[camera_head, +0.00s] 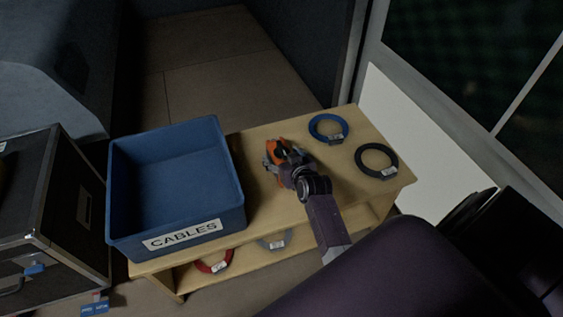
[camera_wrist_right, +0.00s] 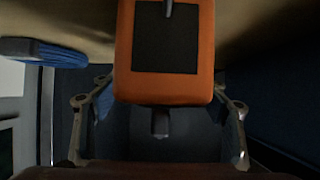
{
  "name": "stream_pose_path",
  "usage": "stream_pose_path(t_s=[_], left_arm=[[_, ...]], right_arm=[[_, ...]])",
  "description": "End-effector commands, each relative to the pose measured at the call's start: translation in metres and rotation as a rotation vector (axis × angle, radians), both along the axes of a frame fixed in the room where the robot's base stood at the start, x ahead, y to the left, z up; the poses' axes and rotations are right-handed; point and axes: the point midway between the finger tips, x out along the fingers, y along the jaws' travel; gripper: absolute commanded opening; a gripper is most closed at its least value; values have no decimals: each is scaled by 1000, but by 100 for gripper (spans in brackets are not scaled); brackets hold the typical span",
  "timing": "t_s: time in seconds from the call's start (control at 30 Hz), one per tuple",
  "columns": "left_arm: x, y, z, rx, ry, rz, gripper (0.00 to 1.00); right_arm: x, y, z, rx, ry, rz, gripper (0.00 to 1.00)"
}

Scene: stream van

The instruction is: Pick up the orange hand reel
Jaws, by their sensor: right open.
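The orange hand reel (camera_head: 283,145) lies on the wooden bench, partly hidden behind my right gripper. In the right wrist view the orange hand reel (camera_wrist_right: 205,50), with a dark square panel, fills the top middle. My right gripper (camera_head: 274,162) is at the reel. In the wrist view the fingers of my right gripper (camera_wrist_right: 160,110) are spread on either side of the reel's lower end, with the reel between them. I cannot tell whether they touch it. My left gripper is not in view.
A blue bin (camera_head: 122,190) labelled CABLES stands on the left of the wooden bench (camera_head: 262,217). A blue cable coil (camera_head: 315,134) and a black coil (camera_head: 361,161) lie to the right. Red (camera_head: 203,267) and grey (camera_head: 266,245) coils lie on the lower shelf. A black case (camera_head: 70,225) stands left.

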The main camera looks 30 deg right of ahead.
Motion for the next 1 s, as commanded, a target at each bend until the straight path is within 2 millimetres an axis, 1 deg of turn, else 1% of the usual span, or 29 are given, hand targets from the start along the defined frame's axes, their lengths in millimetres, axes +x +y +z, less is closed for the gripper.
stream_pose_path(t_s=[0.03, 0.07, 0.6, 0.63, 0.87, 1.0], left_arm=[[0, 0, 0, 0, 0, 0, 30], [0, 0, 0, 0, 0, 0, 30], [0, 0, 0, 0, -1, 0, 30], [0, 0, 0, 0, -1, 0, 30], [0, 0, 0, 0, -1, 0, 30], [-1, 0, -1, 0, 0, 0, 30]], right_arm=[[0, 0, 0, 0, 0, 0, 68], [0, 0, 0, 0, 0, 0, 66], [1, 0, 2, -1, -4, 0, 6], [1, 0, 2, -1, -4, 0, 5], [1, 0, 3, -1, -4, 0, 5], [1, 0, 9, -2, -4, 0, 5]])
